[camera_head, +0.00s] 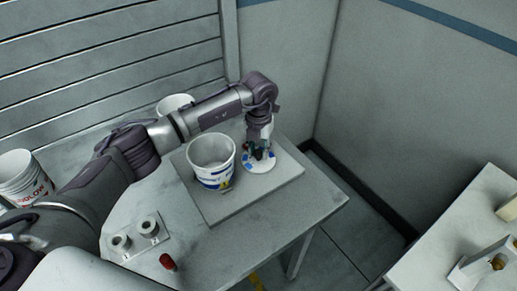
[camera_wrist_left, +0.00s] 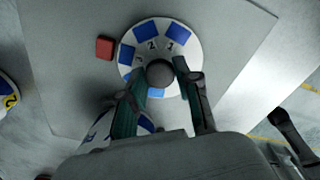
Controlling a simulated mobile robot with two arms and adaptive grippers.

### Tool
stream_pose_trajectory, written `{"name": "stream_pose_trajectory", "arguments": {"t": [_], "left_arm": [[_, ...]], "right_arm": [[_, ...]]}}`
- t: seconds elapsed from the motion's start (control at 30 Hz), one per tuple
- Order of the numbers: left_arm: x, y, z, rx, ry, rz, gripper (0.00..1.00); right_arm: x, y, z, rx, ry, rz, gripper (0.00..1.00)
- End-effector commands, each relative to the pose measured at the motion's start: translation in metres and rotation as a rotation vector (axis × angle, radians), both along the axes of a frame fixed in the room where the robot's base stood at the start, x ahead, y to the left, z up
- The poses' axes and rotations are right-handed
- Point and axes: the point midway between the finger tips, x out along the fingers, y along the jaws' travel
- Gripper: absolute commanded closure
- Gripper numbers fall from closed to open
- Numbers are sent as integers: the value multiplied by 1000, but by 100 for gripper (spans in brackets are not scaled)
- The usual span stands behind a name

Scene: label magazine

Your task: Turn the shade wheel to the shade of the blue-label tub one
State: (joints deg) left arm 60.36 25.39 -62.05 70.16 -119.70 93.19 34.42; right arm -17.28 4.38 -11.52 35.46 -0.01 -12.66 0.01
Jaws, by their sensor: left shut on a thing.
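The shade wheel (camera_head: 272,162) is a white disc with blue patches, lying flat on a grey board. In the left wrist view the shade wheel (camera_wrist_left: 189,50) shows blue patches of differing shade and the numbers 1 and 2. A dark round knob (camera_wrist_left: 160,72) stands at its middle. My left gripper (camera_head: 259,152) is over the wheel, its fingers shut on the knob. A red block (camera_wrist_left: 105,48) lies beside the wheel's rim. The blue-label tub (camera_head: 213,178), white and open, stands left of the wheel. The fingers hide part of the wheel. My right gripper is not in view.
The board (camera_head: 232,208) lies on a grey table (camera_head: 310,213). White tubs stand at the back (camera_head: 174,104) and far left (camera_head: 22,178). Another table (camera_head: 440,245) stands right.

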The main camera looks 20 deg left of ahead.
Motion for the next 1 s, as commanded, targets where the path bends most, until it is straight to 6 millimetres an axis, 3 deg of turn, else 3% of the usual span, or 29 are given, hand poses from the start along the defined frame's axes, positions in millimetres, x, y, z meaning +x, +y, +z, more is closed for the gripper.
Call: {"name": "stream_pose_trajectory", "arguments": {"t": [0.37, 1.0], "left_arm": [[1, 0, 0, 0, -1, 124, 100], [1, 0, 0, -1, -2, 706, 100]], "right_arm": [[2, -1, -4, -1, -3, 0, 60], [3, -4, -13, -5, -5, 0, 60]]}}
